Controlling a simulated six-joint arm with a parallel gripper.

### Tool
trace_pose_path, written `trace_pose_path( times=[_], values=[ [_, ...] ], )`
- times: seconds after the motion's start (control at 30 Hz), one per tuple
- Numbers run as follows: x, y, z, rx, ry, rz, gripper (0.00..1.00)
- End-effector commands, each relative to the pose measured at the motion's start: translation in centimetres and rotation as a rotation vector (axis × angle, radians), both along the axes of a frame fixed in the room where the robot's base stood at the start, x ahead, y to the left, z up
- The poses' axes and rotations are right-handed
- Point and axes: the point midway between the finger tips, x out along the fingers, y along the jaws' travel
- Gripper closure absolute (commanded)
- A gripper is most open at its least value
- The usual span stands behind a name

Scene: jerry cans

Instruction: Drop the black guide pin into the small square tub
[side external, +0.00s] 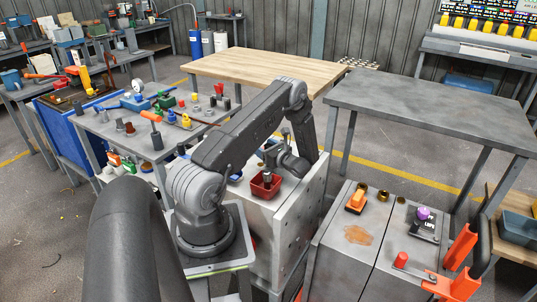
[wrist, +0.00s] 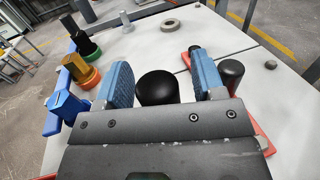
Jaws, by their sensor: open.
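My gripper (wrist: 162,80) is open, its two blue-padded fingers apart. A black, round-topped piece that looks like the guide pin (wrist: 157,88) is between the fingers, with visible gaps at both sides. Its lower part is hidden by my gripper body. In the side view my gripper (side external: 272,157) is low over the grey bench, just behind the small square red tub (side external: 277,190). A dark grey piece shows in the tub's opening. In the wrist view red edges show beside and under my gripper; I cannot tell if they belong to the tub.
Close by in the wrist view are a blue block (wrist: 66,105), an orange-based gold piece (wrist: 80,70), a green-based black piece (wrist: 84,42), a grey ring (wrist: 170,25) and another black-topped piece (wrist: 231,70). The wooden table (side external: 260,68) behind is clear.

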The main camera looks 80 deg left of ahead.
Motion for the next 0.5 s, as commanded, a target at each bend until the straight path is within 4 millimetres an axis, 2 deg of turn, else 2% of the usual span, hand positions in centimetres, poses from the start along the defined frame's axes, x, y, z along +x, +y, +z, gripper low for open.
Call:
trace_pose_path(
  times=[0.17, 0.5],
  values=[
    [0.02, 0.01, -0.01, 0.000, 0.000, -0.001, 0.37],
    [0.03, -0.02, -0.01, 0.000, 0.000, -0.001, 0.69]
  ],
)
